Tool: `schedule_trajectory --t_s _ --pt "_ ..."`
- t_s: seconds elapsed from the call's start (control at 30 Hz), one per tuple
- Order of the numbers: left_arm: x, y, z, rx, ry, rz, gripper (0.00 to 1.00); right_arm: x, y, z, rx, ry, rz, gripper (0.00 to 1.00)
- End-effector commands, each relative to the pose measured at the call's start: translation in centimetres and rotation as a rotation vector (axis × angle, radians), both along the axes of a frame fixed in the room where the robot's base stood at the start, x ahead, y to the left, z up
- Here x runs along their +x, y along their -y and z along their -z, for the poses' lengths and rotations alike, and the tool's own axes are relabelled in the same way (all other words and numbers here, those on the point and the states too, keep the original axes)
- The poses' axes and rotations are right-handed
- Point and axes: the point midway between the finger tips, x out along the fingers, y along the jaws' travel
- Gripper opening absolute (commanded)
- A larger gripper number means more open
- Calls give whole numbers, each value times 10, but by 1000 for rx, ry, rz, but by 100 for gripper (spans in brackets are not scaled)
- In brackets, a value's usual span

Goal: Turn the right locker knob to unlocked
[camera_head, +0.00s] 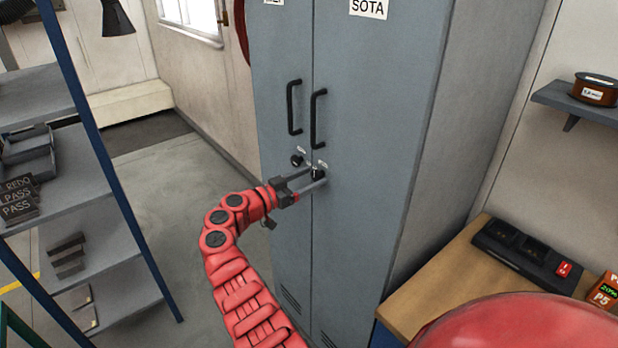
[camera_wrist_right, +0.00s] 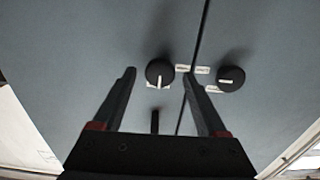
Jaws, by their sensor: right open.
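The grey locker (camera_head: 375,130) has two doors, each with a black handle and a small dark knob. The right locker knob (camera_head: 317,174) sits below the right handle (camera_head: 318,118). In the wrist view, which looks upside down, this round black knob (camera_wrist_right: 160,72) is left of the door seam, its white pointer line upright in the picture. My right gripper (camera_head: 307,181) is open, its fingertips on either side of the knob; contact cannot be told. The left locker knob (camera_head: 297,160) also shows in the wrist view (camera_wrist_right: 231,78), its pointer line roughly level. My left gripper is out of view.
A wooden bench (camera_head: 440,275) with a black charger-like unit (camera_head: 527,252) is right of the locker. Open floor (camera_head: 175,190) lies between rack and locker.

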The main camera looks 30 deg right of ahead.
Motion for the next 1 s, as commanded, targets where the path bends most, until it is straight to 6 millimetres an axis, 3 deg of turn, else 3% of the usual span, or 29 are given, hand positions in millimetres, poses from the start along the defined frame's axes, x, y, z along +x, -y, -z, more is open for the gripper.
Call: schedule_trajectory --t_s 0.03,0.4,0.47,0.77,1.0 --pt "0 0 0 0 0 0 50 0 0 0 0 0 0 75" --pt "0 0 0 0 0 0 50 0 0 0 0 0 1 8" --pt "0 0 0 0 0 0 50 0 0 0 0 0 1 0" --pt "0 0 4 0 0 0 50 0 0 1 -3 -26 1 0" --pt "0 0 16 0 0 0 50 0 0 3 -13 -144 1 0"
